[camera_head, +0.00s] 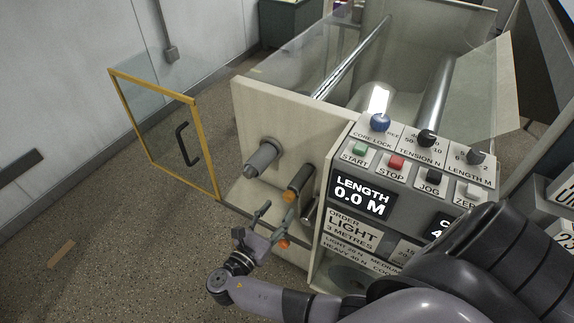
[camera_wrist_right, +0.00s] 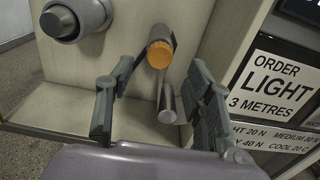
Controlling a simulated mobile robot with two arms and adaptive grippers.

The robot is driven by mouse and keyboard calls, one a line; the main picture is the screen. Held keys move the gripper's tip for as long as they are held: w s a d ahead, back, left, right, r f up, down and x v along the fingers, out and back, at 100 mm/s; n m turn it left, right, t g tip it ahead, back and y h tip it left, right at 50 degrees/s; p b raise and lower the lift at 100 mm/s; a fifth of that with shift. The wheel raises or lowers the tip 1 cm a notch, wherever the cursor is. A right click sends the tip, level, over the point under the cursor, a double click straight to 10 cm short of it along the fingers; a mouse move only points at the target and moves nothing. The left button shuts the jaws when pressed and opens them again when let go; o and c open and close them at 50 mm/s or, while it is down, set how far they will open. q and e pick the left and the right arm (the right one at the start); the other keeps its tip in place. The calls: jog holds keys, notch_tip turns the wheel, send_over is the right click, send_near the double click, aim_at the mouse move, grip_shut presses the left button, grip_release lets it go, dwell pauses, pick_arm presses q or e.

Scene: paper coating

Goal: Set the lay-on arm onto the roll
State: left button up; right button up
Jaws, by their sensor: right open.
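My right gripper (camera_head: 277,213) is open and empty in front of the machine's pale side panel, below the roller ends. In the right wrist view, an orange-capped cylinder (camera_wrist_right: 161,53) sticks out from the panel between and beyond the fingertips; it also shows in the head view (camera_head: 298,181). A bare metal cylinder (camera_wrist_right: 167,106) is just below it, between the fingers and apart from them; a thin bar shows between the two cylinders. I cannot tell which part is the lay-on arm. A larger grey roller end (camera_head: 262,158) is at upper left. My left gripper is not in view.
The control box (camera_head: 362,197) with knobs, buttons and a "0.0 M" display stands close right of my gripper. A yellow-framed glass door (camera_head: 160,130) stands open at left. Floor (camera_head: 130,240) is clear at lower left, except for a small tan piece (camera_head: 62,254).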

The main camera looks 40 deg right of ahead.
aim_at(287, 199)
jog(key=x, duration=0.6)
jog(key=shift+c, duration=0.3)
grip_shut()
dwell(0.5)
